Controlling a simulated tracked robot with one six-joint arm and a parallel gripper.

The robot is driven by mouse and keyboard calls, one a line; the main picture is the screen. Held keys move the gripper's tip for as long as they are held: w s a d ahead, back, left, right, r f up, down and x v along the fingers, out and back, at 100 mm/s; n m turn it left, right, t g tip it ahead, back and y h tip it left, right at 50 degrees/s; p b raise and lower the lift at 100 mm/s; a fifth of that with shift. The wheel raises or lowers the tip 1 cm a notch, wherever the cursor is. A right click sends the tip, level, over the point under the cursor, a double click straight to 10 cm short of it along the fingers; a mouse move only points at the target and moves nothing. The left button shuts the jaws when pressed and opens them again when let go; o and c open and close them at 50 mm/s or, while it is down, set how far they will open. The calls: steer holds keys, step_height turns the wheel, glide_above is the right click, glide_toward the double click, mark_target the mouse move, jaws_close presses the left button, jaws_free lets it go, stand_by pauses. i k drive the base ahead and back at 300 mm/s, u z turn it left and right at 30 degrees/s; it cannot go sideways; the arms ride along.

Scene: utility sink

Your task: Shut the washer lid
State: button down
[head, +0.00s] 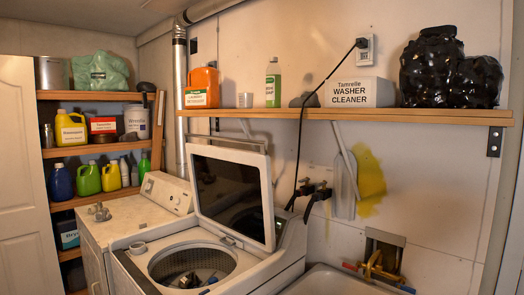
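The white top-loading washer (285,268) stands at the bottom centre of the head view. Its lid (233,190) is open, standing up and leaning back at the rear of the opening, with a large dark window in a white frame. The round drum opening (165,265) is uncovered. Small dark shapes (190,281) show in the drum; I cannot tell what they are. I cannot make out my gripper in this view.
A wooden shelf (340,114) with bottles, a white cleaner box (357,92) and black bags (450,68) runs above the lid. A black cord (299,140) hangs right of the lid.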

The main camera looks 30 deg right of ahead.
mark_target(231, 188)
steer(key=z, duration=0.05)
steer(key=i, duration=1)
steer(key=u, duration=0.05)
